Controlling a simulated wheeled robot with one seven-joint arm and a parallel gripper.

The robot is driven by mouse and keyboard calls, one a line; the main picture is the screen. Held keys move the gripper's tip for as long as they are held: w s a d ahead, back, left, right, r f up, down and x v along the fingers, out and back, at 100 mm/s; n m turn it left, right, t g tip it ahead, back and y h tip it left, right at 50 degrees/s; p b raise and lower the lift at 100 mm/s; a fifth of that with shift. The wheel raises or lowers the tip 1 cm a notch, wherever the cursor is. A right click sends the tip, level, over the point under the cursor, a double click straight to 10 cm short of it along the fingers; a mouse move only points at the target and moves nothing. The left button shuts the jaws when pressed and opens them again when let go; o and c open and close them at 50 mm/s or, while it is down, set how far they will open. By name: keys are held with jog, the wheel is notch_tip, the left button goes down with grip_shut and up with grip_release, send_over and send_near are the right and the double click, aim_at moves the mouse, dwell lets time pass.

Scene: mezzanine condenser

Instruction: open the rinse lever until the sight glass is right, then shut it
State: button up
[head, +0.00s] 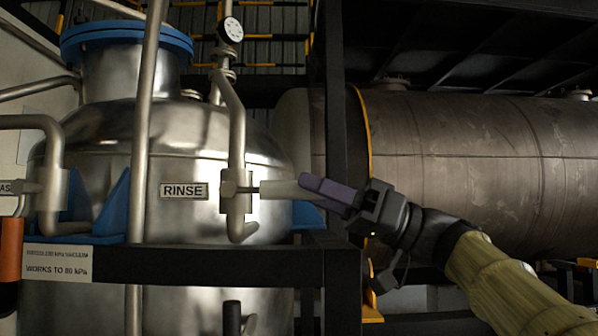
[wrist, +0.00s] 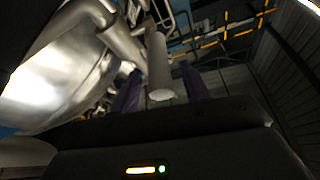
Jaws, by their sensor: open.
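The rinse lever (head: 278,189) is a pale grey handle. It sticks out level to the right from a valve (head: 236,192) on a pipe, beside the RINSE label (head: 184,191). My gripper (head: 308,187) has purple fingers and reaches in from the right at the lever's free end. In the wrist view the lever (wrist: 158,65) shows end-on between the two spread fingers of my gripper (wrist: 160,82), with gaps visible on both sides. The jaws are open; contact with the lever cannot be told. I cannot make out a sight glass in either view.
A steel vessel (head: 100,170) with a blue flange (head: 125,32) stands behind the valve. A round gauge (head: 231,30) sits above. A dark rail (head: 180,266) and post (head: 346,130) stand close to my arm. An orange handle (head: 11,248) hangs at far left.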

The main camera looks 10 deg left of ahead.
aim_at(274, 190)
jog(key=shift+p+x, duration=0.3)
jog(key=shift+x, duration=1.15)
grip_shut()
